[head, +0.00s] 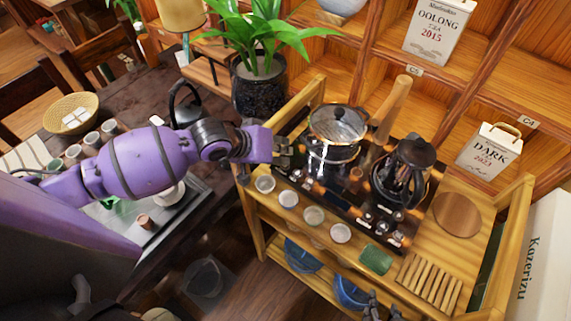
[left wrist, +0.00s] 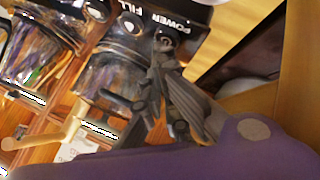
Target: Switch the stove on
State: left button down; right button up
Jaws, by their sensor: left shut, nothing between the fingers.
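The stove (head: 338,198) is a long black unit on a wooden cart, with a glass pot (head: 336,125) and a dark kettle (head: 400,170) on it. Its front panel has several knobs. My left gripper (head: 286,152) is at the panel's left end. In the left wrist view its closed fingertips (left wrist: 165,48) are at a knob under the word POWER (left wrist: 178,20), touching or nearly so; the fingers partly hide the knob. A second knob (left wrist: 131,22) sits by the word FILL. No lit indicator can be made out. My right gripper (head: 380,308) shows only partly, low in the head view.
Several small cups (head: 288,198) line the cart's front edge. A green block (head: 376,260), a slatted wooden rack (head: 428,283) and a round wooden board (head: 457,214) lie to the right. A potted plant (head: 262,92) stands behind my left arm. Wooden shelves rise behind the cart.

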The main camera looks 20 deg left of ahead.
pick_arm(q)
jog(key=shift+s+a+f, duration=0.15)
jog(key=shift+s+f, duration=0.05)
jog(key=shift+f, duration=0.25)
jog(key=shift+s+a+f, duration=0.15)
jog(key=shift+f, duration=0.25)
pick_arm(e)
jog(key=shift+s+f, duration=0.2)
jog(key=shift+s, duration=0.25)
pick_arm(q)
jog(key=shift+r, duration=0.1)
jog(key=shift+w+a+r+p, duration=0.15)
jog(key=shift+w+r+p, duration=0.05)
jog(key=shift+r+p, duration=0.25)
jog(key=shift+a+r, duration=0.2)
jog(key=shift+r, duration=0.05)
pick_arm(e)
jog(key=shift+w+r, duration=0.85)
jog(key=shift+w, duration=0.25)
pick_arm(q)
jog(key=shift+w+r, duration=0.1)
